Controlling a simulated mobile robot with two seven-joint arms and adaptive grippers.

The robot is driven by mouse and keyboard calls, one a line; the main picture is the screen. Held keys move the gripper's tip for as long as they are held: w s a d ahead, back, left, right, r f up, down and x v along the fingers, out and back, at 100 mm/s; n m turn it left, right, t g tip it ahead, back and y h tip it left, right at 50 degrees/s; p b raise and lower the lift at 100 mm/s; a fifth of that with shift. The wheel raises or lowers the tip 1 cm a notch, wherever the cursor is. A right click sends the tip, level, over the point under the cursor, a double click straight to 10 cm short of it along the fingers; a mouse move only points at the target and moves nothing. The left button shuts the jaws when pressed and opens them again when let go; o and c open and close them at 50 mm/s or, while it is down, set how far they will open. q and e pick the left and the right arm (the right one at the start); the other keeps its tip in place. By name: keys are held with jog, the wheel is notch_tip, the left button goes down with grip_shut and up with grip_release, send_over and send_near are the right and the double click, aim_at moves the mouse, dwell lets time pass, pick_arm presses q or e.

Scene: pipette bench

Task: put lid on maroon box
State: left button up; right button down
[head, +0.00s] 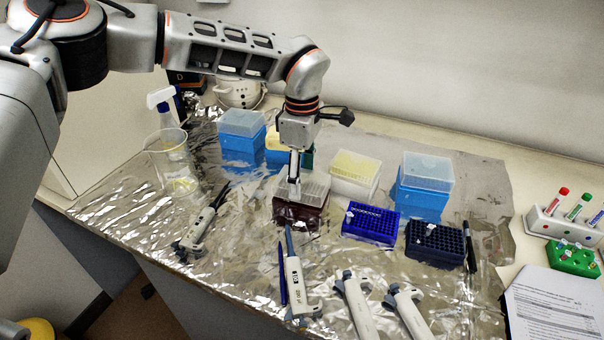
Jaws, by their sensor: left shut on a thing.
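The maroon box (300,217) stands near the middle of the foil-covered bench. Its clear, frosted lid (314,188) is at the top of the box, and I cannot tell whether it is fully seated. My left gripper (294,190) reaches down from above and is shut on the lid, at its left part. My right gripper is not in view.
Blue tip boxes (240,150) and (422,200) and a white box (352,185) stand around it. Blue racks (370,232) and (434,252) are at right. Several pipettes (297,285) lie in front. A clear beaker (170,175) stands left.

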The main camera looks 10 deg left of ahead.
aim_at(302, 175)
pick_arm(q)
jog(key=shift+f, duration=0.15)
jog(key=shift+f, duration=0.3)
jog(key=shift+p, duration=0.35)
dwell(0.6)
jog(key=o, duration=1)
notch_tip(302, 175, up, 12)
jog(key=shift+f, duration=0.1)
